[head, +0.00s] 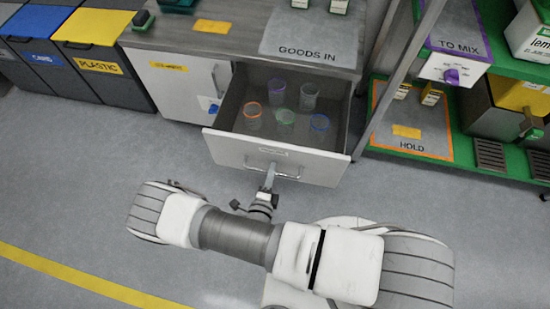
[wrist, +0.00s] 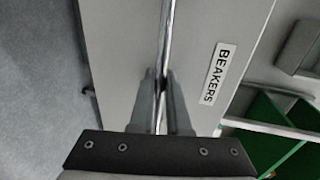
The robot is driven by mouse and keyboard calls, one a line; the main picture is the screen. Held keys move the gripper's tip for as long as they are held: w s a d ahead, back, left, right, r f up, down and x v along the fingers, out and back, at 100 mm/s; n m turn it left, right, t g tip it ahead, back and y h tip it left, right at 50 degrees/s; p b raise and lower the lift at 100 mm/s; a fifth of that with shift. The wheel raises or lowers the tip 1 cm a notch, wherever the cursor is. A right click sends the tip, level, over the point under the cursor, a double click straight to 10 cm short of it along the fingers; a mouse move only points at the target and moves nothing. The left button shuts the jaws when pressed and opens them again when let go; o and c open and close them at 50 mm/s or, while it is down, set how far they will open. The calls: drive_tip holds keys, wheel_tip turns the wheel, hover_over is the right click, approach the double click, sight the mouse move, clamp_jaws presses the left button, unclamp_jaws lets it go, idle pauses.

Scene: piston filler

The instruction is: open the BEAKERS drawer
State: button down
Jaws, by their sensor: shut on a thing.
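The BEAKERS drawer (head: 276,159) is pulled well out of the cabinet in the head view, with several coloured-rim beakers standing inside. In the wrist view its front (wrist: 130,40) fills the middle, with a white BEAKERS label (wrist: 217,73) on it. The drawer's metal bar handle (wrist: 167,40) runs up between the fingers. My gripper (wrist: 160,85) is shut on this handle. In the head view my gripper (head: 270,176) is at the handle at the drawer front, and the arm reaches to it from below. The exact finger contact is small in the head view.
A counter with a GOODS IN mat (head: 312,38) is above the drawer. Blue and yellow bins (head: 92,47) stand at the left. A green shelf rack with a HOLD mat (head: 412,125) is at the right. The floor (head: 90,190) at left is clear.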

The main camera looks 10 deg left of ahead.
drive_tip(key=shift+s, duration=0.6)
drive_tip(key=c, duration=0.9)
unclamp_jaws()
drive_tip(key=p+v, duration=0.2)
drive_tip(key=v, duration=1.5)
drive_tip(key=shift+s+p, duration=0.25)
drive_tip(key=shift+p, duration=0.05)
